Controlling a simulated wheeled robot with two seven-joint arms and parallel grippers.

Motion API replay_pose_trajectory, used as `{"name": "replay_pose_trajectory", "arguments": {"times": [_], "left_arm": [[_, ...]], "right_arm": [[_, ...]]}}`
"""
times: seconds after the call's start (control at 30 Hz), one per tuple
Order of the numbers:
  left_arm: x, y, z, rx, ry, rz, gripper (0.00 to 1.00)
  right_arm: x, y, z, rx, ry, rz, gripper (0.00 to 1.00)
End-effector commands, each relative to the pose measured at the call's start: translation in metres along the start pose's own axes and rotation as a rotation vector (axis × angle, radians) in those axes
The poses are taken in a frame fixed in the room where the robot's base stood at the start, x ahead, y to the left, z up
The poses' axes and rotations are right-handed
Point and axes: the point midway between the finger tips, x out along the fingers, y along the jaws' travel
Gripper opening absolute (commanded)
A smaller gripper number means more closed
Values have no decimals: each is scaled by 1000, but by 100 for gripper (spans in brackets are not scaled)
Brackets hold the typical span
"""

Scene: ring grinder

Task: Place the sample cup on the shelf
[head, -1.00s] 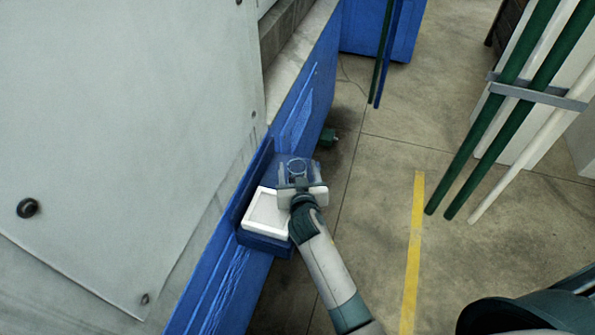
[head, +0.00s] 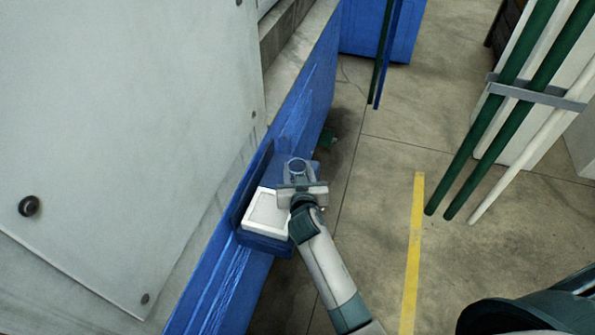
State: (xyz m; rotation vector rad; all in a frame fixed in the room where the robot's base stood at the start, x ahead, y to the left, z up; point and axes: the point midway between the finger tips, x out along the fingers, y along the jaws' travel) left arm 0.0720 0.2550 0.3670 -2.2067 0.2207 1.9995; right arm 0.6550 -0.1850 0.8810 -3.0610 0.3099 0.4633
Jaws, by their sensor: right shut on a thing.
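The sample cup (head: 297,165) shows as a small round rim between the fingertips of my right gripper (head: 298,171). The gripper is shut on it, over the far part of the small blue shelf (head: 262,243) on the side of the blue machine. The gripper's palm hides the cup's lower part, so I cannot tell whether the cup touches the shelf. A white square tray (head: 251,230) lies on the near part of the shelf, beside the gripper. My left gripper is not in view.
The large grey machine panel (head: 120,130) and its blue side wall (head: 215,270) stand to the left. Green and white pipes (head: 510,95) rise at the right. The floor with a yellow line (head: 413,250) is clear between them.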

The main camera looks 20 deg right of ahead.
Motion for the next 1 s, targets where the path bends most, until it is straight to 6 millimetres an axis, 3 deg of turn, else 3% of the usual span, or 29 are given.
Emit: {"name": "replay_pose_trajectory", "arguments": {"times": [0.3,0.7,1.0], "left_arm": [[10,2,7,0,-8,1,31],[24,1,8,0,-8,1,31],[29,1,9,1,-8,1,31]], "right_arm": [[-11,0,-37,2,6,-1,15],[-47,73,-71,-2,4,1,15],[-63,106,-88,0,1,0,15]]}}
